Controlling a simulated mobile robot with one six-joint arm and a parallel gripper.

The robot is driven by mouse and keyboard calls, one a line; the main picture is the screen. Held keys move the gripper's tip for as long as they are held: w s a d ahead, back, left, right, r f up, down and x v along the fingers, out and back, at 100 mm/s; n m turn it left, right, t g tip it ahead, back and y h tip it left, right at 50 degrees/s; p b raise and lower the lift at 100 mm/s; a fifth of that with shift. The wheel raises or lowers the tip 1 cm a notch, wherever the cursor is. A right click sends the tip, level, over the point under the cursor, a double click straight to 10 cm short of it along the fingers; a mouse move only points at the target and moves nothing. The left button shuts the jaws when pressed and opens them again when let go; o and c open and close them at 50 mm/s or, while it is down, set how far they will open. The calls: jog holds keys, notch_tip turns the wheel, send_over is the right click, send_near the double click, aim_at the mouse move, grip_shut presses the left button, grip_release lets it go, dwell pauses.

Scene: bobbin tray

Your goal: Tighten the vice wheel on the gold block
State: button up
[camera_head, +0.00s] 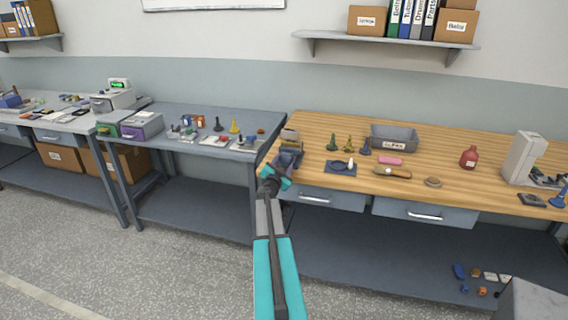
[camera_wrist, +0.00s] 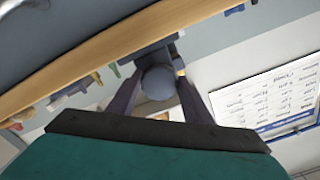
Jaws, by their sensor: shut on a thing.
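The vice (camera_head: 289,156) is dark blue-grey and stands at the left front edge of the wooden bench. A tan-gold block (camera_head: 290,135) shows at its top, partly hidden. My gripper (camera_head: 275,174) is at the front of the vice. In the wrist view my gripper's two dark fingers (camera_wrist: 158,100) are on either side of the round blue-grey vice wheel (camera_wrist: 158,82) and shut on it. The vice body (camera_wrist: 150,58) shows behind the wheel. A small gold patch (camera_wrist: 180,72) shows beside it; I cannot tell whether it is the block.
On the wooden bench (camera_head: 470,140) are a dark blue mat (camera_head: 333,170), a grey bin (camera_head: 394,138), several small figures, a pink block (camera_head: 390,161), a brown-handled tool (camera_head: 394,172) and a red bottle (camera_head: 469,157). A grey table (camera_head: 205,112) with small items stands to the left.

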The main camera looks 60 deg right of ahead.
jog(key=o, duration=1)
jog(key=shift+o, duration=0.2)
jog(key=shift+a, duration=0.15)
jog(key=b+v, duration=0.2)
jog(key=v, duration=1.1)
jog(key=shift+a, duration=0.25)
